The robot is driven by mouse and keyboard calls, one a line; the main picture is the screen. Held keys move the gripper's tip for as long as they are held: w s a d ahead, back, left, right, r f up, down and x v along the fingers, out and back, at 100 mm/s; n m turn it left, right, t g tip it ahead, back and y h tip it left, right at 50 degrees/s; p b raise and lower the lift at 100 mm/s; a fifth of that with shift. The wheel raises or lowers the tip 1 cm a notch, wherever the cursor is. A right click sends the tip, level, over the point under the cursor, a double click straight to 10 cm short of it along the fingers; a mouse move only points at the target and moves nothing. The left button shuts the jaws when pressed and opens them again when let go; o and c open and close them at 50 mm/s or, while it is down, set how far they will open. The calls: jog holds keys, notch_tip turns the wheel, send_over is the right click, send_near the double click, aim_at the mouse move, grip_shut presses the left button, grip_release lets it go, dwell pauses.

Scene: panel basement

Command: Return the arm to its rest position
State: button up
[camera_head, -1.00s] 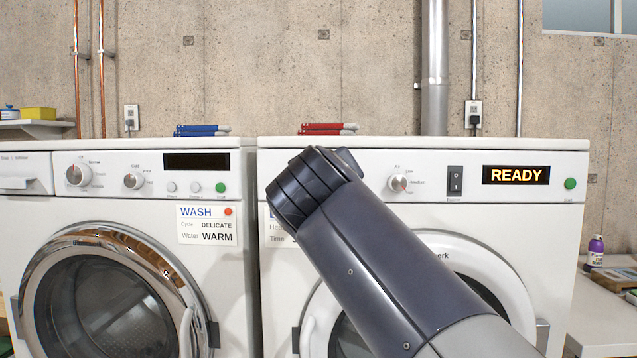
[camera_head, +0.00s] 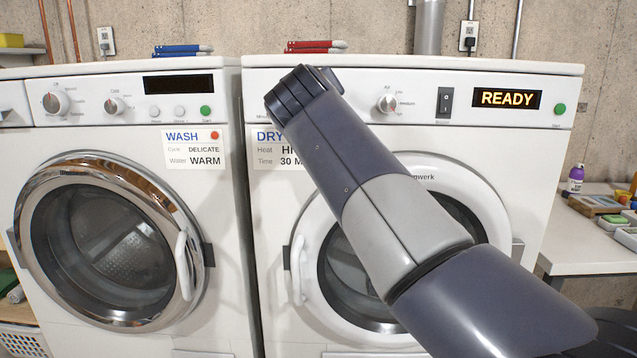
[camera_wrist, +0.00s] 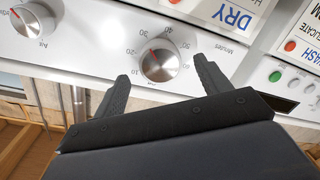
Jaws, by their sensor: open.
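My arm (camera_head: 395,225) reaches up and left in front of the white dryer (camera_head: 545,190). My gripper is hidden behind the arm's end in the head view. In the wrist view my gripper (camera_wrist: 164,72) is open, with its two dark fingers apart and nothing held. A silver minutes dial (camera_wrist: 158,62) of the dryer shows between the fingertips; I cannot tell whether the fingers touch it. The dryer's display (camera_head: 506,98) reads READY.
A washer (camera_head: 232,110) stands left of the dryer, its round door (camera_head: 110,240) shut. Red-handled (camera_head: 315,46) and blue-handled (camera_head: 184,49) items lie on top of the machines. A side table (camera_head: 575,245) with a purple bottle (camera_head: 574,180) is at the right.

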jog(key=shift+w, duration=1.15)
jog(key=s+b, duration=0.1)
jog(key=s, duration=1)
jog(key=w+n+h+p, duration=0.2)
jog(key=w+n+p, duration=0.9)
jog(key=n+p, duration=0.6)
jog(key=n, duration=0.4)
jog(key=shift+a+n, duration=0.25)
jog(key=shift+n, duration=0.05)
